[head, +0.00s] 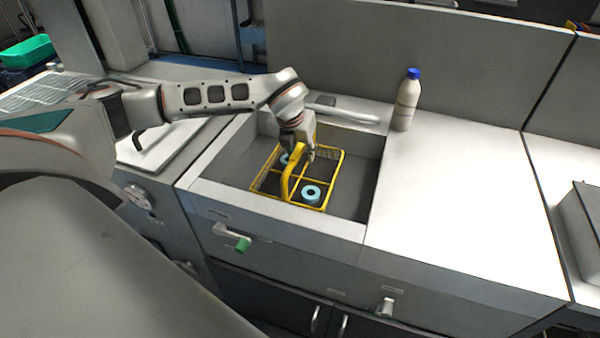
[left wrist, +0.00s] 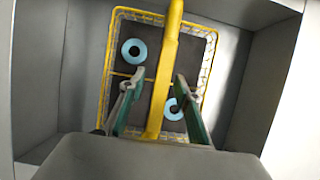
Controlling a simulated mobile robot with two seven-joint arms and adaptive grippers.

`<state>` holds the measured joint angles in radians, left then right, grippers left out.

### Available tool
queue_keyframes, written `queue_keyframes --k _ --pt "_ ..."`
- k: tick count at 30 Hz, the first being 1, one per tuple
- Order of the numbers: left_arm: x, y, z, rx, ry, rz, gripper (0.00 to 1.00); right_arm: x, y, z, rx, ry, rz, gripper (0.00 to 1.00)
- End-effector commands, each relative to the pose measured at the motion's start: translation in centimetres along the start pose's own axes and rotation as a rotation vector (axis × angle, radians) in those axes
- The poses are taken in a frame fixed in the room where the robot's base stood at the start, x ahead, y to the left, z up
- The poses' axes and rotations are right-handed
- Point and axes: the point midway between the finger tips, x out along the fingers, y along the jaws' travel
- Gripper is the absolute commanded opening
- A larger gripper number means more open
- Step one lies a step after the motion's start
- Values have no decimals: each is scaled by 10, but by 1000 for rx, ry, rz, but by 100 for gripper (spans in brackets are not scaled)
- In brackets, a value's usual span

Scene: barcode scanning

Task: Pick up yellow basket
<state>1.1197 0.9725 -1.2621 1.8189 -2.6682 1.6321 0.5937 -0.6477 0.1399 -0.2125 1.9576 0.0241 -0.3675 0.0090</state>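The yellow basket (head: 322,207) sits inside a grey sink-like recess in the counter, with wire mesh sides and a thick arched handle (head: 290,176). Two light-blue rings lie in it; one shows clearly (head: 311,193). My left gripper (head: 299,150) is above the basket at the handle. In the left wrist view the left gripper (left wrist: 156,92) is open, its two fingers on either side of the yellow handle (left wrist: 164,75), with gaps visible between. The basket rim (left wrist: 150,15) also shows there. My right gripper is not in view.
A white bottle with a blue cap (head: 406,103) stands on the counter right of the recess. The white counter (head: 460,190) beyond it is clear. A tap-like spout (head: 345,115) lies at the back edge.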

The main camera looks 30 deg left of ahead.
Motion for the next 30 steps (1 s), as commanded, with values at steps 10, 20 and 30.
queue_keyframes --k 10,20,30 --pt "0 0 0 0 0 0 0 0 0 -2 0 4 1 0" --pt "-6 0 4 0 -5 -1 0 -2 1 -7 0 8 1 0" --pt "-61 -1 28 -1 -10 -3 0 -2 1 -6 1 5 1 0"
